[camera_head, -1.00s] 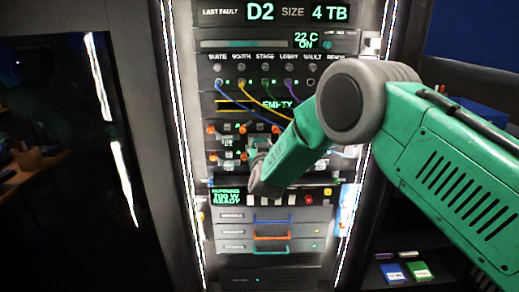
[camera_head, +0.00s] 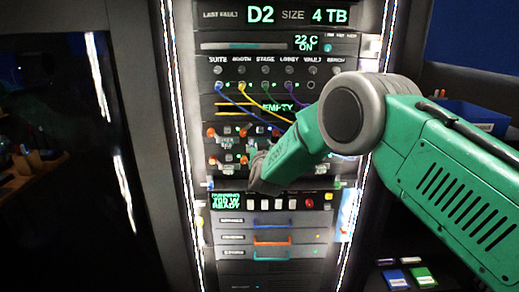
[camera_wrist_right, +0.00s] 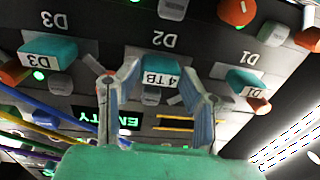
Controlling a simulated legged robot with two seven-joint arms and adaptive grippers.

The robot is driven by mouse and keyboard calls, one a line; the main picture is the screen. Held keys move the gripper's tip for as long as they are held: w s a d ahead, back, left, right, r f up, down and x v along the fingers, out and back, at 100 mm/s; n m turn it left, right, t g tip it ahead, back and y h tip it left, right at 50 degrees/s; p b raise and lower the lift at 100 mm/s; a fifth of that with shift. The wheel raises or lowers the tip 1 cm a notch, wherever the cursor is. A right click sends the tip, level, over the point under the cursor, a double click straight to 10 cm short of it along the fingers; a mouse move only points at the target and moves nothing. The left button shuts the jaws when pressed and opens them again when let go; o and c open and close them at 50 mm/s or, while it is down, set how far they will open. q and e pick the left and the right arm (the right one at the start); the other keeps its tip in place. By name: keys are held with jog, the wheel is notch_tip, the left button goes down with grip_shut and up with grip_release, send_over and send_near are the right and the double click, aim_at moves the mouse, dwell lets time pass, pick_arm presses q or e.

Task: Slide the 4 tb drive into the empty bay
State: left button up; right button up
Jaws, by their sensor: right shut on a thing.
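The 4 TB drive (camera_wrist_right: 160,68) shows in the right wrist view as a teal tab labelled 4 TB, beside the D2 mark; that view is upside down. My right gripper (camera_wrist_right: 161,80) has a finger on either side of this tab and is shut on it. In the head view the right gripper (camera_head: 260,168) is at the drive row, and its forearm hides part of that row. The empty bay (camera_head: 277,107) is marked EMPTY above the row; its sign also shows in the right wrist view (camera_wrist_right: 130,120). My left gripper is not in view.
Teal tabs marked D3 (camera_wrist_right: 50,52) and D1 (camera_wrist_right: 245,82) flank the held drive, with orange knobs close by. Coloured cables (camera_head: 262,97) hang across the EMPTY panel. A display (camera_head: 285,14) reads D2 and 4 TB. A button panel (camera_head: 270,202) lies below.

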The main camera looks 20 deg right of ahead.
jog(key=o, duration=1.2)
jog(key=shift+w, duration=0.1)
jog(key=v, duration=1.2)
